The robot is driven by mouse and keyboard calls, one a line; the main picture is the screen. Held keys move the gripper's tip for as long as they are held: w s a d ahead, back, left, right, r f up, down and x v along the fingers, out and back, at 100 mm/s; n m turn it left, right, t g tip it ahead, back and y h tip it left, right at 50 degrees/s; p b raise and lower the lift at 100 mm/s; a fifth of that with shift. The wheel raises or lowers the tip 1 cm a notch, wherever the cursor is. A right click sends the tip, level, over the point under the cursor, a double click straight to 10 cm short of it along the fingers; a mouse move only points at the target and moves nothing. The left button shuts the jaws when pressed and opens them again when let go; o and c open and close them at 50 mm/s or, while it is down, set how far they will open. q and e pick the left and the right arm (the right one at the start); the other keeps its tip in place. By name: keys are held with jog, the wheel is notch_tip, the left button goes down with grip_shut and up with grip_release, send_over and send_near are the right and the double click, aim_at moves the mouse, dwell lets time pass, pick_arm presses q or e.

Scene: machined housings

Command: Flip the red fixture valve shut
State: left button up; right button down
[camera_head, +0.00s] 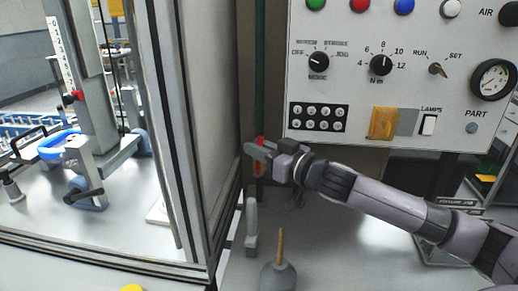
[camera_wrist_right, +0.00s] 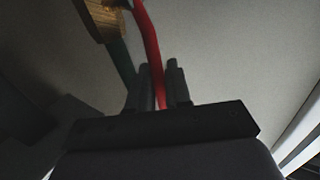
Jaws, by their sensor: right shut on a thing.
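The red fixture valve's lever (camera_head: 260,141) shows as a small strip of red at my right gripper (camera_head: 256,151), beside the enclosure's edge. In the right wrist view the red lever (camera_wrist_right: 149,40) runs down between the two dark fingers of my right gripper (camera_wrist_right: 160,82). The fingers are shut on the lever. A brass-coloured valve body (camera_wrist_right: 101,18) sits at the top, with a green pipe (camera_wrist_right: 121,66) below it. In the head view the gripper hides most of the valve. My left gripper is in neither view.
A glazed enclosure with a dark-edged metal frame (camera_head: 170,120) stands close at the left. A control panel (camera_head: 345,30) with knobs and buttons hangs above my right arm. A grey-based tool with a wooden handle (camera_head: 280,245) and a grey upright piece (camera_head: 251,225) stand on the bench below.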

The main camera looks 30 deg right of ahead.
jog(key=shift+f+b, duration=0.25)
jog(key=shift+b, duration=0.1)
jog(key=s+d+m+t+b, duration=0.1)
jog(key=t+b, duration=0.1)
jog(key=b, duration=0.3)
jog(key=shift+d+m+y, duration=0.2)
jog(key=shift+m+y, duration=0.2)
jog(key=c, duration=1.2)
grip_release()
jog(key=shift+s, duration=0.1)
